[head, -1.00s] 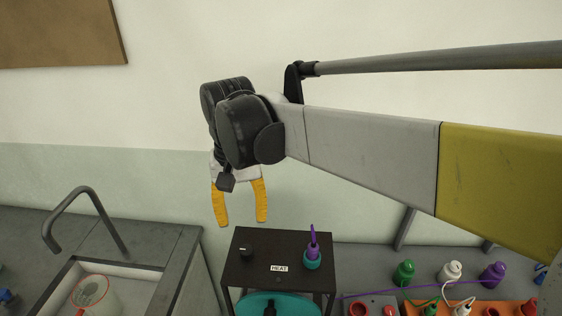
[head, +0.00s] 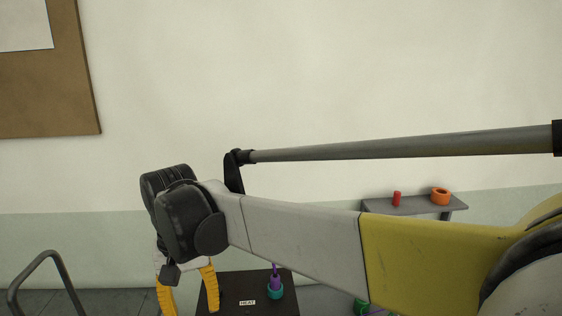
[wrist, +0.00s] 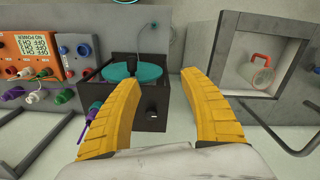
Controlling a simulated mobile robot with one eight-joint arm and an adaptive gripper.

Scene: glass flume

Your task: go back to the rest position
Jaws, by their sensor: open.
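My gripper (head: 188,291) has two yellow fingers spread apart with nothing between them. It hangs at the lower left of the head view, with its fingertips near the bottom edge. In the wrist view my gripper (wrist: 163,90) is open and empty above the dark box. The dark box (head: 232,291) carries a label reading HEAT and sits right of the fingers in the head view. In the wrist view the box (wrist: 155,125) lies below the fingers, partly hidden by the left one.
A grey shelf (head: 412,206) holds a red piece (head: 397,198) and an orange ring (head: 440,196). The orange power unit (wrist: 28,52) with several plugs is at left in the wrist view.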

